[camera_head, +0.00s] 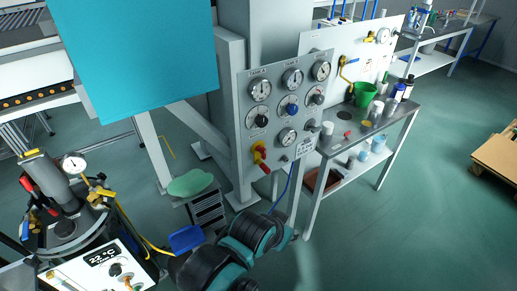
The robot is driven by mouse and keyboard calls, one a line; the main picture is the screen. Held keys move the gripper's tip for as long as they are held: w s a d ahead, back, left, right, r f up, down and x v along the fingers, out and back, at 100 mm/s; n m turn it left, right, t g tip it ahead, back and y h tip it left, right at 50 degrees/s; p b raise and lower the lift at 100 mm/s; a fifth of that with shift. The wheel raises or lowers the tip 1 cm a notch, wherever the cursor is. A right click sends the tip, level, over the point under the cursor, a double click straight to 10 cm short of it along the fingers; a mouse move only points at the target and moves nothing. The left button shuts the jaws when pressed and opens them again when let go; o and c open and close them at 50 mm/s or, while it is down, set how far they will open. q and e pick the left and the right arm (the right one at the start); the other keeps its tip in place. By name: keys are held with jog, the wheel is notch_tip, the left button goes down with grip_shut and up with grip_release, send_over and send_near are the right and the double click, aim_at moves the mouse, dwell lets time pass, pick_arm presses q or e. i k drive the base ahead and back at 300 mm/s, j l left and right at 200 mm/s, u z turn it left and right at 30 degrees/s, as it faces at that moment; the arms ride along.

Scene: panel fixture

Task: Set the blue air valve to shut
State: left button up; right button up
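A grey panel (246,97) stands upright in the middle of the view. A round blue knob (292,109), the only blue one on the panel, sits in its middle row below the centre gauge (292,78); I take it as the blue air valve. Its pointer and labels are too small to read. A black and teal arm link of mine reaches in from the bottom edge, below the panel and apart from the blue knob. No gripper fingers show for either arm.
A metal table (340,143) with bottles and a green cup (364,94) stands at right. A cart with a gauge (74,163) is at left. Open floor (430,215) lies at right.

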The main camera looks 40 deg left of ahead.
aim_at(25, 235)
jog(key=u, duration=1.45)
jog(key=j+u, duration=0.45)
jog(key=i+j+u, duration=0.15)
jog(key=j+u, duration=0.25)
jog(key=i+j+u, duration=0.15)
jog(key=j+u, duration=0.15)
jog(key=u, duration=0.15)
